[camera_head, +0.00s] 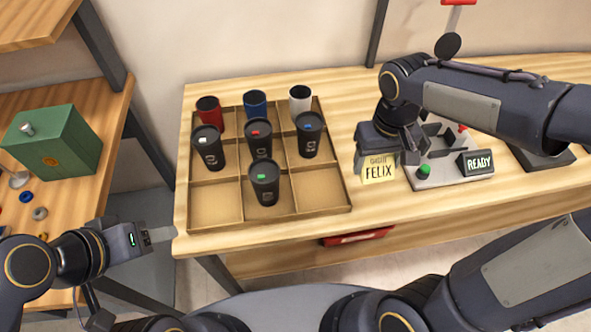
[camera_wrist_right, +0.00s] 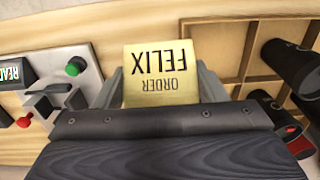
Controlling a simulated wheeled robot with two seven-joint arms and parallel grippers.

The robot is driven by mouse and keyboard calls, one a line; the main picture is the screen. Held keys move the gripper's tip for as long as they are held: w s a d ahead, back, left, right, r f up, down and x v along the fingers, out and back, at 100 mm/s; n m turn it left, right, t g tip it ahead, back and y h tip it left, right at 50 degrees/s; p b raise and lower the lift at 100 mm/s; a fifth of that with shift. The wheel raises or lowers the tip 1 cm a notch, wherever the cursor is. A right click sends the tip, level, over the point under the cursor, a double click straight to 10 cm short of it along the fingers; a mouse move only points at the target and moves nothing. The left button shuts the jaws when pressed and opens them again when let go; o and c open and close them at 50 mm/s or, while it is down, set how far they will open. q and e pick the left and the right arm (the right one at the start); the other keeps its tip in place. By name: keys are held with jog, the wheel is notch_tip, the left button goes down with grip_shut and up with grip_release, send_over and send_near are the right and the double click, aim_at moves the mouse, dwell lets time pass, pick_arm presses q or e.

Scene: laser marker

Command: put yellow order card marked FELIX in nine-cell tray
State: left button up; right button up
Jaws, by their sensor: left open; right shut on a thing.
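The yellow order card (camera_head: 378,170) reads "ORDER FELIX". It stands at the right of the tray in the head view and shows upside down in the right wrist view (camera_wrist_right: 160,73). My right gripper (camera_head: 402,152) is shut on it; its fingers flank the card in the wrist view (camera_wrist_right: 160,88). I cannot tell whether the card touches the table. The nine-cell tray (camera_head: 348,190) holds cups in the back row, the middle row and the front middle cell. Its front left and front right cells are empty. My left gripper (camera_head: 160,236) is open and empty, off the table's front left corner.
The marker fixture with a green button (camera_head: 424,171) and a READY sign (camera_head: 476,162) stands right of the card. A green box (camera_head: 52,143) is on the left shelf. A red item (camera_head: 357,237) sits under the table's front edge.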

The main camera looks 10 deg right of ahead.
jog(key=w+a+f, duration=0.3)
jog(key=a, duration=0.4)
send_over(317, 189)
jog(key=f, duration=0.5)
jog(key=shift+s+d+f, duration=0.1)
jog(key=shift+d+f, duration=0.1)
jog(key=shift+a+f, duration=0.2)
jog(key=shift+f, duration=1.55)
jog(key=shift+f+b, duration=0.2)
jog(key=shift+b, duration=0.1)
jog(key=o, duration=1)
jog(key=shift+r, duration=0.15)
